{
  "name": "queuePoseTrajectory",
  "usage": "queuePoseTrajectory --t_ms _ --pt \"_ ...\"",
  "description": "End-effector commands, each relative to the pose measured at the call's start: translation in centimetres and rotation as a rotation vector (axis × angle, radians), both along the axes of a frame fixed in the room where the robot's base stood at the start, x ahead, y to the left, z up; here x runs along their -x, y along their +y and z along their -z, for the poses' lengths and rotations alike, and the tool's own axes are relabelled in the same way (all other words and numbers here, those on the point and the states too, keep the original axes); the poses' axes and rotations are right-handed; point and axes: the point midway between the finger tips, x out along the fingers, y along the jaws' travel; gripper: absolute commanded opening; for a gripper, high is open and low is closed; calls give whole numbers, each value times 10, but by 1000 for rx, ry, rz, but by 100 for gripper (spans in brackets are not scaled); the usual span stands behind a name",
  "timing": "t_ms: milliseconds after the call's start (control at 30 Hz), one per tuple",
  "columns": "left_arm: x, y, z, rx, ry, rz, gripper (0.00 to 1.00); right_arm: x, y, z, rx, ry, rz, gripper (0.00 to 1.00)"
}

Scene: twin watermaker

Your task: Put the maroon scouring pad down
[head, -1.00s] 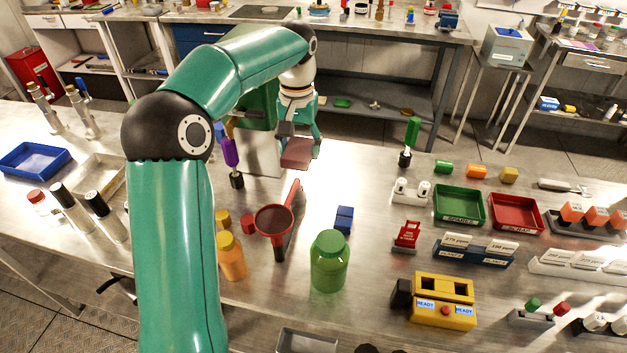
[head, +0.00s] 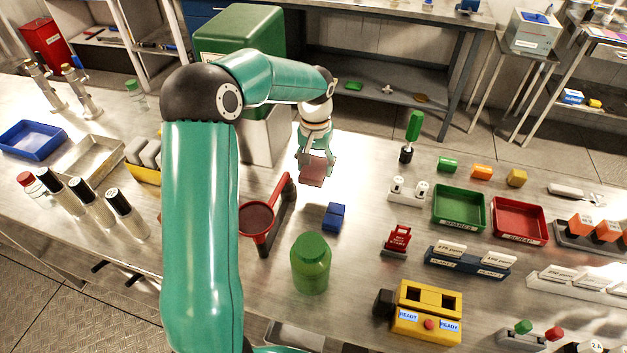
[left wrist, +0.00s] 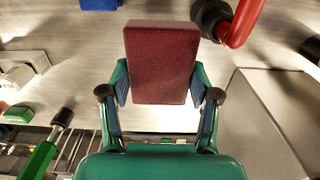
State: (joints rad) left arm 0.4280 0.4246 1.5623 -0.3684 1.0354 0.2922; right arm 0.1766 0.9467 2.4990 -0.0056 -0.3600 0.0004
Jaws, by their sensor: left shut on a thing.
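The maroon scouring pad (head: 313,171) is a small block held between the fingers of my left gripper (head: 316,152). In the head view it hangs over the bench near its far edge, beyond the blue block. In the left wrist view the pad (left wrist: 162,62) shows its broad textured face, with the left gripper's fingers (left wrist: 160,95) at both sides. I cannot tell whether the pad touches the bench. My right gripper is not in view.
A red-handled strainer (head: 258,217), a blue block (head: 336,217) and a green jar (head: 311,264) stand nearer on the bench. A grey box with a green top (head: 241,32) is left of the gripper. Bare bench (head: 365,165) lies to the right.

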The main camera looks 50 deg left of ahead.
Motion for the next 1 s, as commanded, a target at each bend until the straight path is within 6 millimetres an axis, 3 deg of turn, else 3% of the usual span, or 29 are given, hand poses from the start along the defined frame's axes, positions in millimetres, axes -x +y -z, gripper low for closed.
queuePoseTrajectory --t_ms 100,333,567,967,1000 --pt "0 -1 18 2 3 2 29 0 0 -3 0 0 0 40" --pt "-1 -1 35 1 2 3 29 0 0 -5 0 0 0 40" --pt "-1 -1 65 1 2 2 29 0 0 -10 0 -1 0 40" --pt "-1 -1 73 -1 -1 2 29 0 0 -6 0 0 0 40" --pt "-1 -1 71 -1 -1 2 68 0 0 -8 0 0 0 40"
